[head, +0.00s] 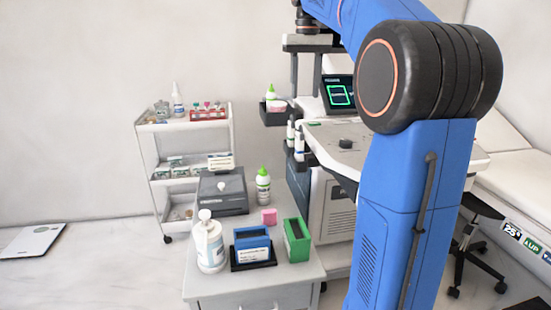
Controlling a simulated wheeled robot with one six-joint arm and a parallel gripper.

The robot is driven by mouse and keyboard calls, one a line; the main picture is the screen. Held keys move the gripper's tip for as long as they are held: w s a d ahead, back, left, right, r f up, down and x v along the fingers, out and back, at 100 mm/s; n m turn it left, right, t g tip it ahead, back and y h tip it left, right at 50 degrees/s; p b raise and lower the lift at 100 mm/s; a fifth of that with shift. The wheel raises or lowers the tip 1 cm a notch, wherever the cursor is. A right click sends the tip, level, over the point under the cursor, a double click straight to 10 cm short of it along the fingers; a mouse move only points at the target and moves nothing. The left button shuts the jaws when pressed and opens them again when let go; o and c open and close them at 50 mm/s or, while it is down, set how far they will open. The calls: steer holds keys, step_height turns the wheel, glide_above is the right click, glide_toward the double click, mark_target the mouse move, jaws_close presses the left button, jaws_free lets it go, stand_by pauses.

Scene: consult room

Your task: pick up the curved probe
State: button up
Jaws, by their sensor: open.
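I cannot make out a curved probe for certain. An ultrasound-type cart (330,140) with a lit green-on-black screen (339,95) stands behind my blue arm. White upright items (299,137) sit in dark holders on the cart's left side; they are too small to tell whether one is the probe. A small dark object (347,143) lies on the cart's pale top. My arm hides the right part of the cart. A dark wrist part of mine shows at the top edge, but my gripper's fingers are not visible.
A grey cabinet (250,300) in front holds a pump bottle (209,243), blue box (253,244), green box (296,240), pink block (268,216) and dark device (222,193). A white trolley (147,127) stands left, a couch (520,160) and stool (480,207) right. Left floor is mostly clear.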

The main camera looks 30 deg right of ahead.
glide_toward(300, 141)
steer(key=f, duration=0.1)
steer(key=d+f, duration=0.1)
steer(key=f, duration=0.1)
steer(key=w+f, duration=0.1)
steer(key=f, duration=0.1)
steer(key=shift+d+f, duration=0.2)
steer(key=shift+w+a+f, duration=0.15)
steer(key=shift+f, duration=1.2)
steer(key=shift+w+a+f, duration=0.1)
steer(key=shift+f, duration=1.25)
steer(key=shift+c, duration=0.2)
steer(key=c, duration=1)
